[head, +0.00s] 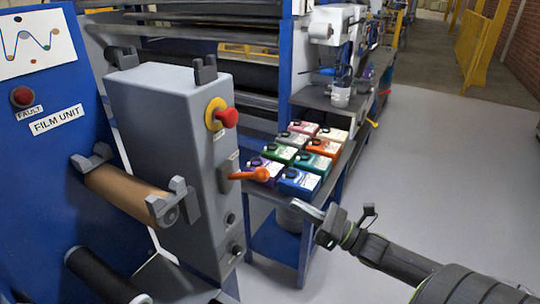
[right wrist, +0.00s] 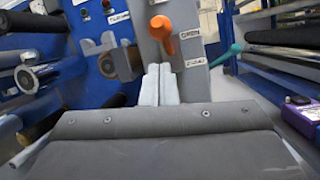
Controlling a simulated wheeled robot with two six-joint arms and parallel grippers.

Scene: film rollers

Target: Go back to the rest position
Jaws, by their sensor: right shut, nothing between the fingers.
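My right gripper (head: 312,212) is in the lower middle of the head view, its arm coming in from the lower right. In the right wrist view its two pale fingers (right wrist: 160,85) are pressed together with nothing between them. The gripper is in free air, to the right of the grey box of the film unit (head: 165,110) and in front of the small table with ink cartons. An orange lever (head: 250,174) on the grey box is apart from it; the lever also shows beyond the fingers in the right wrist view (right wrist: 162,30). My left gripper is not in view.
Several coloured cartons (head: 298,182) stand on the blue-legged table. A red button (head: 228,117) and a brown roller (head: 125,192) are on the film unit. A white mug-like container (head: 340,96) stands farther back. Open grey floor (head: 440,170) lies to the right.

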